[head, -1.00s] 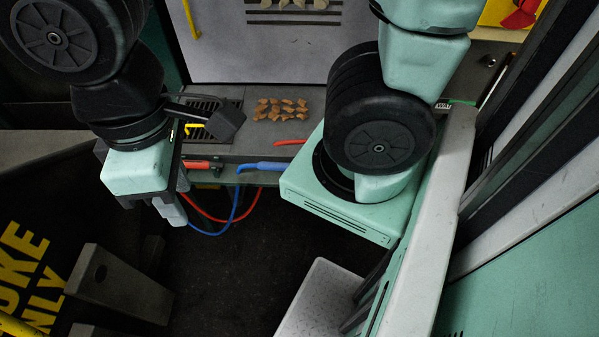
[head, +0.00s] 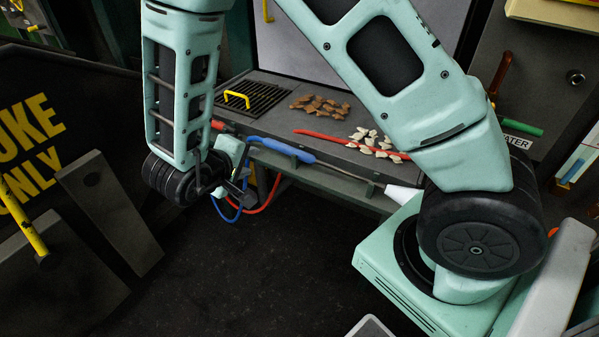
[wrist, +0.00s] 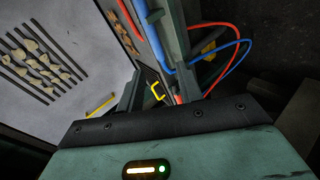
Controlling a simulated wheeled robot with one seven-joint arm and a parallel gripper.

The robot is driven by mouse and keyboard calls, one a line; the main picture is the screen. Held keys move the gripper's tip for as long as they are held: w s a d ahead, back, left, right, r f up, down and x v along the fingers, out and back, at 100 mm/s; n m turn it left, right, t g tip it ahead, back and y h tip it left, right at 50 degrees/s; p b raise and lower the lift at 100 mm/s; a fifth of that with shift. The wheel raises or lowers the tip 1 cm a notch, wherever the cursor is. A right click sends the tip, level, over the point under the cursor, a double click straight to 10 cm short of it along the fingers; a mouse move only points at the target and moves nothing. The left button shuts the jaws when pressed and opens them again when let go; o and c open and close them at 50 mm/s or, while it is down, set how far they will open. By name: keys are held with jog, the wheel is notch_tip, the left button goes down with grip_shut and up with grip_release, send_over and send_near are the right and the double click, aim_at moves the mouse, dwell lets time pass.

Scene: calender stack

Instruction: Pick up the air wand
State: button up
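A wand with a blue handle (head: 280,148) lies along the front ledge of the grey bench in the head view; its thin metal tube runs right to a white cone-shaped tip (head: 402,195). A red handle (head: 218,125) shows at its left, partly hidden by my arm. I cannot tell from any label which is the air wand. My gripper (head: 232,178) is below and beside the blue handle's left end, near the hanging hoses. In the wrist view my gripper (wrist: 160,82) has its fingers apart, with blue handle (wrist: 152,38) beyond them; nothing is clearly held.
Blue and red hoses (head: 262,200) hang below the ledge. Brown pieces (head: 320,105) and pale pieces (head: 378,145) lie on the bench beside a grate with a yellow handle (head: 237,97). A "WATER" label (head: 517,142) is at right. A grey post (head: 108,210) stands at left; dark floor is open.

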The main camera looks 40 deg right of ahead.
jog(key=s+d+f+g+h, duration=0.2)
jog(key=d, duration=0.2)
jog(key=b, duration=0.3)
send_near(302, 157)
jog(key=s+x, duration=0.1)
jog(key=x, duration=0.8)
jog(key=shift+w+d+f+b, duration=0.1)
jog(key=shift+w+f+b, duration=0.05)
jog(key=shift+w+b, duration=0.3)
grip_shut()
notch_tip(302, 157, up, 10)
jog(key=p, duration=0.3)
